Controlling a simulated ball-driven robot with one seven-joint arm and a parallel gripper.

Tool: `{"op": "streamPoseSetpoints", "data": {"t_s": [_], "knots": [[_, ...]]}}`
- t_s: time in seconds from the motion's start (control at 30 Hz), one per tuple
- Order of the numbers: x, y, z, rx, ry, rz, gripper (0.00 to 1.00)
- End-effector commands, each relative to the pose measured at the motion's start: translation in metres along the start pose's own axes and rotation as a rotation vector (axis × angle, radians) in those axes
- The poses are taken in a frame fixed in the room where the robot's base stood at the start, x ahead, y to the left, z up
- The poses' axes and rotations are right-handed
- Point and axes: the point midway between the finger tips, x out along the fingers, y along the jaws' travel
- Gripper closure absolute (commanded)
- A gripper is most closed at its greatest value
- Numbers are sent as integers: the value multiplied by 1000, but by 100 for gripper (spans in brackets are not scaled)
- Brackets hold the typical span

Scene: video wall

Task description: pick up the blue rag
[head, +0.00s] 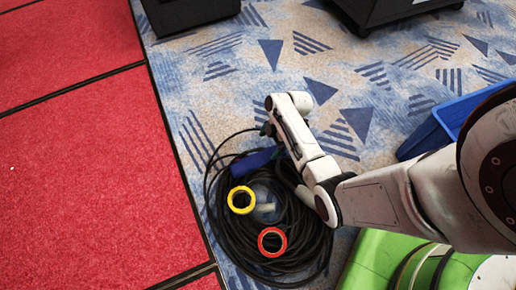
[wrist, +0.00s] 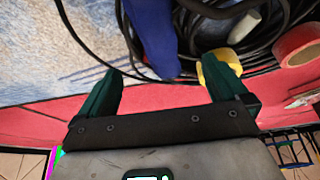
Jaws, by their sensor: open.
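The blue rag (head: 255,161) lies crumpled on the coil of black cable, beside the end of my arm in the head view. In the wrist view the rag (wrist: 152,38) is a dark blue strip running down from the top edge, its lower end between the lines of the two fingers. My gripper (wrist: 160,68) has its dark green fingers wide apart, with nothing held between them. Whether the fingers reach down to the rag's height is unclear. In the head view the gripper is mostly hidden by my arm.
The black cable coil (head: 222,232) surrounds the rag. A yellow tape roll (head: 241,200) and a red tape roll (head: 272,242) lie on it. A blue bin (head: 428,138) stands right. Red flooring (head: 80,170) lies left; dark cases stand at the back.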

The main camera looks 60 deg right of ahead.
Motion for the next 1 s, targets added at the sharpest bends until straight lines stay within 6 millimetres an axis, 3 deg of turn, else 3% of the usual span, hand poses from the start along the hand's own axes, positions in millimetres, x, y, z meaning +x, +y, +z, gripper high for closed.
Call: {"op": "streamPoseSetpoints", "data": {"t_s": [0.3,0.57,0.9,1.0], "knots": [[46,-1,1,-3,0,-3,0],[63,0,0,-2,0,-2,0],[104,2,-1,-1,-1,-2,0],[106,2,-2,-1,-1,-2,0]]}}
